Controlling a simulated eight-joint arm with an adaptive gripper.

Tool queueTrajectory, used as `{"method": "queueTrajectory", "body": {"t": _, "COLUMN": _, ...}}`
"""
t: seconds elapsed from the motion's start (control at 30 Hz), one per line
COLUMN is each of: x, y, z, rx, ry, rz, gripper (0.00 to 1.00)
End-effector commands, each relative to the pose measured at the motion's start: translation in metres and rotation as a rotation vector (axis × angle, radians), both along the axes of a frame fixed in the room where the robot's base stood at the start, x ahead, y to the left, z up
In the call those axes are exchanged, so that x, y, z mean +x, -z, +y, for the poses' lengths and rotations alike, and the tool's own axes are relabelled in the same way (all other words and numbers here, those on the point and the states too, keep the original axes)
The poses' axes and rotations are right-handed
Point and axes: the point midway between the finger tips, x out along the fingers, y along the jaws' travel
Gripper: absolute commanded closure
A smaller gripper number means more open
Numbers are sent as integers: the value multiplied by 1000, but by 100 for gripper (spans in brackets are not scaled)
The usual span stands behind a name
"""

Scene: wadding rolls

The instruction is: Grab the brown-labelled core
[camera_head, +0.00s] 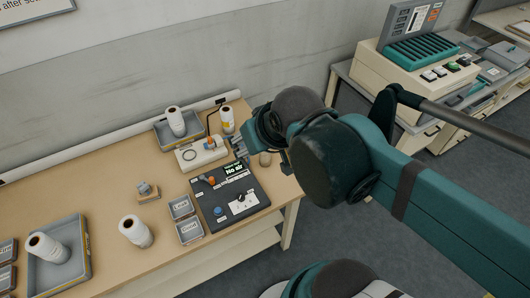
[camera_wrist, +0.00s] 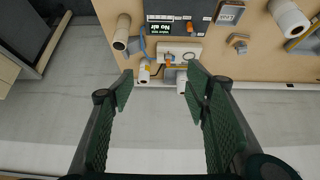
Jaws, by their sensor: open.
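A short tan-brown core (camera_head: 265,159) stands at the right end of the table, just beyond my arm's end in the head view. It also shows in the wrist view (camera_wrist: 122,33), upper left, beyond and outside my left finger; I cannot read its label. A white roll with a yellow-orange label (camera_head: 227,121) stands at the back, also in the wrist view (camera_wrist: 144,73). My gripper (camera_wrist: 161,86) is open and empty, its fingers spread wide above the back table edge. In the head view my arm mostly hides it.
A black control box (camera_head: 230,198) reads "No air". White rolls stand in a back tray (camera_head: 161,131), on the bare table (camera_head: 135,232) and in a front-left tray (camera_head: 84,277). A beige device (camera_head: 202,154) and small labelled trays (camera_head: 189,231) sit near the box.

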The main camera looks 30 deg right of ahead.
Motion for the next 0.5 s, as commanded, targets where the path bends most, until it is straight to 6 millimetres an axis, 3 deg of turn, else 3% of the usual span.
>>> {"method": "queueTrajectory", "body": {"t": 0.5, "x": 15, "y": 5, "z": -7, "rx": -62, "ry": -74, "rz": 42, "gripper": 53}}
